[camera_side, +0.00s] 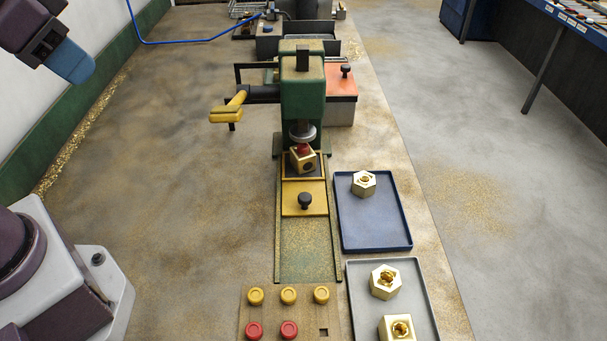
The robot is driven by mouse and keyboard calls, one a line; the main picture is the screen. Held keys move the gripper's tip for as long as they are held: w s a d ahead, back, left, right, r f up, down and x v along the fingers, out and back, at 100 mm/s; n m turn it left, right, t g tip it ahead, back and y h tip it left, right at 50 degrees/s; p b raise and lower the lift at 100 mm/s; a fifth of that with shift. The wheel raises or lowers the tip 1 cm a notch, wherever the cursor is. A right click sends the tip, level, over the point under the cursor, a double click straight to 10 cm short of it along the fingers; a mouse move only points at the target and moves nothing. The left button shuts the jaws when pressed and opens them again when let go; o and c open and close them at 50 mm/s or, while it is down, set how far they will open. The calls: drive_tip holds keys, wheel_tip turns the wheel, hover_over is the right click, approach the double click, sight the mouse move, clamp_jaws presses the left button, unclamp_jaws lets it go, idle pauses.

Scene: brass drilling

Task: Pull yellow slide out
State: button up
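The yellow slide (290,206) lies in the green track (308,255) of the drill press (302,95), with a black knob (305,200) on its front part. Its back part is under the spindle and bears a brass block (303,161) with a red piece (303,148) on top. The block sits at an angle, just below the grey chuck (302,131). My gripper (72,62) is at the top left, well away from the slide and partly cut off by the frame. One blue finger-like part shows; I cannot tell how far it is open.
The press's yellow handle (228,112) sticks out left. Right of the track are a blue tray (374,243) with a brass nut and a grey tray (354,300) with brass pieces. A board (265,313) of yellow and red buttons lies in front. The track's front stretch is empty.

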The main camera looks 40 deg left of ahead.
drive_tip(key=o, duration=0.4)
drive_tip(key=shift+r, duration=0.25)
drive_tip(key=shift+c, duration=0.2)
drive_tip(key=o, duration=0.5)
drive_tip(key=r, duration=0.5)
drive_tip(key=shift+w+r, duration=0.1)
drive_tip(key=shift+w, duration=0.2)
drive_tip(key=shift+c, duration=0.2)
drive_tip(key=w+d+r+n+g, duration=0.2)
drive_tip(key=w+r+n, duration=0.1)
drive_tip(key=w+n, duration=0.3)
drive_tip(key=n+g, duration=0.4)
drive_tip(key=n, duration=0.8)
hover_over(305, 196)
wheel_tip(305, 196, down, 5)
wheel_tip(305, 196, down, 36)
drive_tip(key=shift+f, duration=0.1)
